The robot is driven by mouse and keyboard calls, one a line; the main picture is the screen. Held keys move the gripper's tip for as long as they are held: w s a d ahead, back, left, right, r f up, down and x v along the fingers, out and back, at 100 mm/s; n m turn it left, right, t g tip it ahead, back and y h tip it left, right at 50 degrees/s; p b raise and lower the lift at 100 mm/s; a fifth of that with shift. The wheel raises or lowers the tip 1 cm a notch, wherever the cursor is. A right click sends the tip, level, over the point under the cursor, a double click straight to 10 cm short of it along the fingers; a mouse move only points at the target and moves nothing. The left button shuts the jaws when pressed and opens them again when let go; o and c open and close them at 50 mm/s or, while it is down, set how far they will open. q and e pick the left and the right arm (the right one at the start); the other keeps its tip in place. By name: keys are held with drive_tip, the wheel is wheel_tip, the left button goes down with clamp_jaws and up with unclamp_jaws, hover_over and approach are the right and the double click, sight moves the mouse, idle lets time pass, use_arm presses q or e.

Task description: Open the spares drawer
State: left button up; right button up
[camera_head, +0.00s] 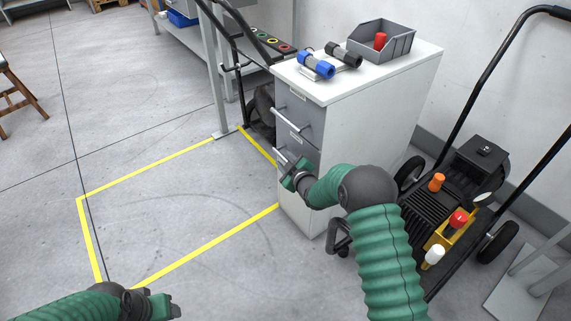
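A white and grey drawer cabinet (356,106) stands near the middle, its drawer fronts facing left. The upper drawer front (299,104) carries a bar handle (288,119) and looks closed. A lower drawer front (303,147) has a small label too small to read. I cannot tell which drawer is the spares one. My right gripper (287,168) is at the lower drawer's handle, overlapping it in view. Its fingers are too small and partly hidden to show whether they grip it. My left gripper (170,306) is low at the bottom left, away from the cabinet; its finger opening is unclear.
On the cabinet top are a blue-black part (316,65), a dark grey part (343,55) and a grey bin (383,42) holding a red piece (380,40). A wheeled machine (452,190) stands to the right. Yellow-taped floor (180,215) left of the cabinet is clear.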

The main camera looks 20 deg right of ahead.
drive_tip(key=shift+c, duration=0.4)
clamp_jaws()
drive_tip(key=shift+s, duration=0.1)
idle(0.8)
